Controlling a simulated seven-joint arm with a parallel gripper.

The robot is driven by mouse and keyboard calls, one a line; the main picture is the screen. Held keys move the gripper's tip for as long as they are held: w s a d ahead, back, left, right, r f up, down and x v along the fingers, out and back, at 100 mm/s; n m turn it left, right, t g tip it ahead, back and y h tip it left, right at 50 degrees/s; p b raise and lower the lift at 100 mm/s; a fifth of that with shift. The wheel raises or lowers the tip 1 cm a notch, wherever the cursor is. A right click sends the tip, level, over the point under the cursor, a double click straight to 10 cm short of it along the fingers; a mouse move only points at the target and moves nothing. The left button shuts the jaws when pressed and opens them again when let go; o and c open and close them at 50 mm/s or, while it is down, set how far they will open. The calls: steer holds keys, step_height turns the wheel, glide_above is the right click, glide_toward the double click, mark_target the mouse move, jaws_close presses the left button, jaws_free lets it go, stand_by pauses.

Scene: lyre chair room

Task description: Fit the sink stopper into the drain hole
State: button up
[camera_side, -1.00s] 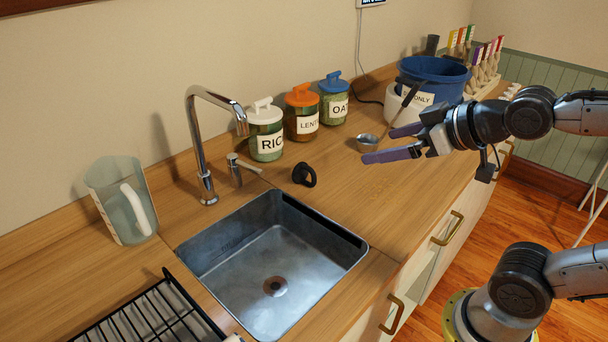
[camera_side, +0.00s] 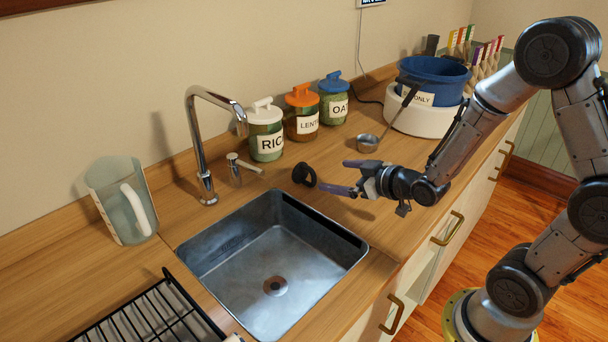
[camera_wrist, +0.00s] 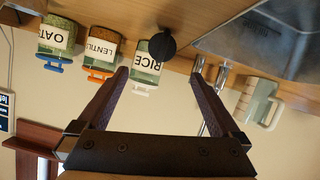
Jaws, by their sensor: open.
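The black sink stopper (camera_side: 304,175) stands on its edge on the wooden counter, right of the faucet and behind the sink. It also shows in the wrist view (camera_wrist: 162,46), ahead of and between my fingers. The drain hole (camera_side: 275,286) is in the floor of the steel sink (camera_side: 215,250). My gripper (camera_side: 342,177) is open and empty, low over the counter just right of the stopper. Its lower finger reaches close to the stopper; I cannot tell whether they touch. The open fingers (camera_wrist: 160,78) also show in the wrist view.
A faucet (camera_side: 197,150) with a lever (camera_side: 240,165) stands behind the sink. Jars of rice (camera_side: 266,135), lentils (camera_side: 302,115) and oats (camera_side: 334,100) line the wall. A metal scoop (camera_side: 368,142) lies behind my gripper. A jug (camera_side: 122,200) and black rack (camera_side: 150,315) are left.

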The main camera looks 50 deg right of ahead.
mark_target(309, 169)
steer(key=x, duration=0.6)
steer(key=shift+w+a+f, duration=0.1)
steer(key=shift+w, duration=0.1)
steer(key=shift+a+r+x, duration=0.1)
steer(key=shift+r+x, duration=0.05)
steer(key=shift+x, duration=0.7)
steer(key=shift+a+r+x, duration=0.1)
steer(key=shift+x, duration=0.8)
steer(key=shift+a+r+x, duration=0.1)
steer(key=shift+r+x, duration=0.05)
steer(key=shift+x, duration=0.7)
steer(key=shift+w, duration=0.15)
steer(key=shift+c, duration=0.3)
steer(key=c, duration=1.3)
steer(key=shift+o, duration=0.2)
steer(key=shift+r, duration=0.15)
